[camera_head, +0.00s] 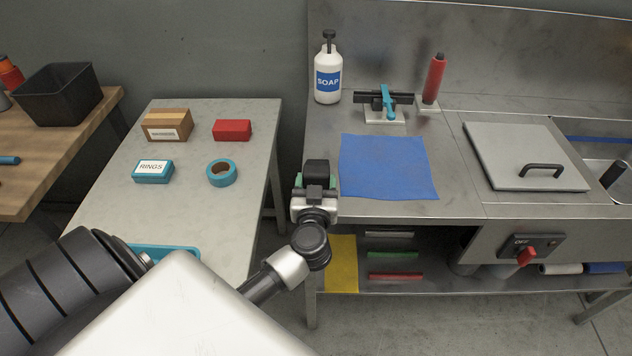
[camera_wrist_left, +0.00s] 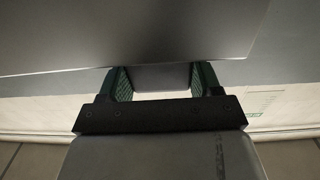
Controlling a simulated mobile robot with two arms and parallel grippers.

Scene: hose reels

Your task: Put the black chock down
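The black chock (camera_head: 316,169) is between the green-padded fingers of my left gripper (camera_head: 316,181), at the left edge of the steel bench (camera_head: 450,207). In the left wrist view the chock (camera_wrist_left: 162,77) shows as a dark block filling the gap between the two fingers (camera_wrist_left: 162,84), which are shut on it. A wide grey surface crosses the top of that view and hides the chock's far part. I cannot tell whether the chock touches the bench. My right gripper is not in view.
A blue mat (camera_head: 388,167) lies bare just right of the gripper. Behind it stand a soap bottle (camera_head: 328,75), a small blue-handled fixture (camera_head: 385,104) and a red bottle (camera_head: 434,79). A grey table (camera_head: 225,215) at left holds boxes and a tape roll (camera_head: 222,173).

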